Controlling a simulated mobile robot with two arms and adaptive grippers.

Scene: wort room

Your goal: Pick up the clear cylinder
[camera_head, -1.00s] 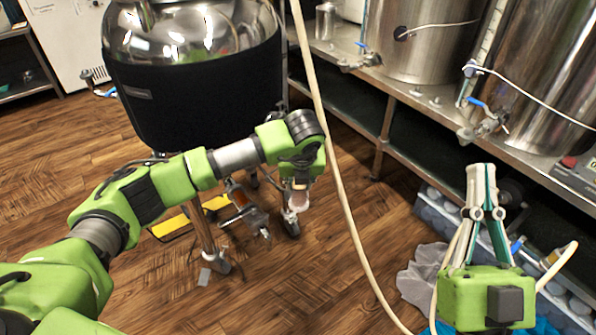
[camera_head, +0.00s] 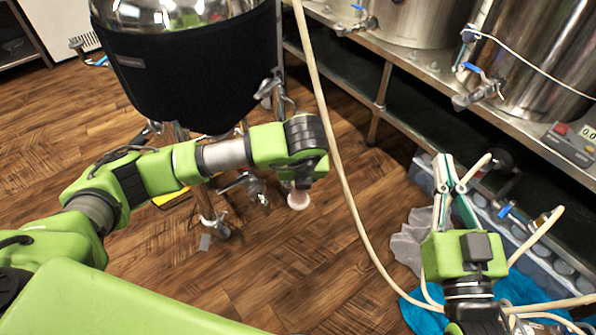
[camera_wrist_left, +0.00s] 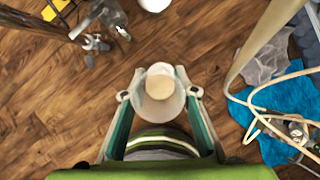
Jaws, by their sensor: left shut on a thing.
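The clear cylinder (camera_wrist_left: 160,104) is between the two fingers of my left gripper (camera_wrist_left: 161,72) in the left wrist view, seen from above with a pale round patch inside it. My left gripper is shut on it. In the head view my left gripper (camera_head: 300,185) points down over the wood floor, partly hidden by its own wrist. A small pale, pinkish piece shows below it, too small to make out well. My right gripper (camera_head: 444,160) is at the right, fingertips close together and empty.
A large dark-jacketed metal tank (camera_head: 195,75) on legs stands behind my left arm. A pale hose (camera_head: 345,185) hangs just right of my left gripper. A metal bench (camera_head: 400,70) with kettles runs along the right. Blue cloth (camera_head: 425,315) lies near my right arm.

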